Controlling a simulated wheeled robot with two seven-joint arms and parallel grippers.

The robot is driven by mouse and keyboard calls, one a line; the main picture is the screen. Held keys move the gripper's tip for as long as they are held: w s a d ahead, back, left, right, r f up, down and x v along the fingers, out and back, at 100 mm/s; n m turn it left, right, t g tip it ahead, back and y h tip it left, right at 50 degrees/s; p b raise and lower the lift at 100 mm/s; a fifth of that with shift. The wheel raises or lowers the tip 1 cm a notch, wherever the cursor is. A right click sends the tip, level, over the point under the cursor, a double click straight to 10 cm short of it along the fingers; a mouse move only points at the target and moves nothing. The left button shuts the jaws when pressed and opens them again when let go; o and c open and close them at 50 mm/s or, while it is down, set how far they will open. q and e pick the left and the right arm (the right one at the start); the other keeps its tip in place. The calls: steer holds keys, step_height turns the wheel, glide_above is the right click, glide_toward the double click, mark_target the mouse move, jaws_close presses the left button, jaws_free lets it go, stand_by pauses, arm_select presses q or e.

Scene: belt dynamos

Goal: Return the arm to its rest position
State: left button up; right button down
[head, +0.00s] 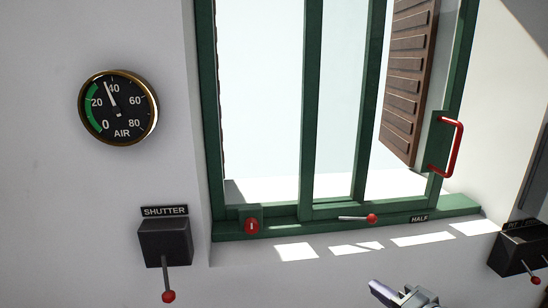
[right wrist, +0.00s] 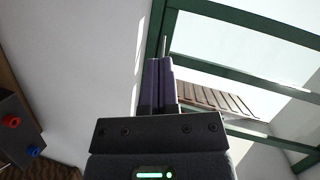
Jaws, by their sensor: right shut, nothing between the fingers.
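My right gripper (head: 386,291) pokes in at the bottom edge of the head view, below the window sill, with free space around it. In the right wrist view its two dark fingers (right wrist: 160,86) lie together, shut and empty. They point toward the green window frame (right wrist: 152,45) and touch nothing that I can see. My left gripper does not show in either view. Most of my right arm is outside the head view.
The green window (head: 312,110) has a red handle (head: 456,148) and a red-knobbed latch (head: 371,218) beside the HALF label (head: 419,219). A SHUTTER lever box (head: 165,240) and an AIR gauge (head: 118,107) are on the left wall. Another lever box (head: 515,248) is at right.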

steer(key=s+a+f+n+g+h, duration=0.2)
steer(key=s+a+f+n+g, duration=0.25)
steer(key=s+f+n, duration=0.45)
steer(key=s+d+f+n+g+h, duration=0.1)
steer(key=s+f+n+g+h, duration=0.4)
steer(key=s, duration=1)
step_height(320, 180, down, 31)
steer(key=s+m+g+b, duration=0.2)
steer(key=g+b, duration=0.1)
steer(key=b, duration=0.8)
arm_select(q)
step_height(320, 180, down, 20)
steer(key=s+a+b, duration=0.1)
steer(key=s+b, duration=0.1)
steer(key=b, duration=0.6)
steer(key=shift+b, duration=0.4)
arm_select(e)
steer(key=s+d+f, duration=0.2)
steer(key=s+f, duration=0.5)
steer(key=f, duration=0.2)
steer(key=s+d+f, duration=0.1)
steer(key=s+f, duration=0.5)
steer(key=f, duration=0.4)
steer(key=shift+s+d+f+n+g+y, duration=0.25)
steer(key=shift+s+d+n+g+y, duration=0.1)
steer(key=shift+n+g, duration=0.1)
steer(key=c, duration=1.3)
jaws_free()
steer(key=shift+c, duration=0.2)
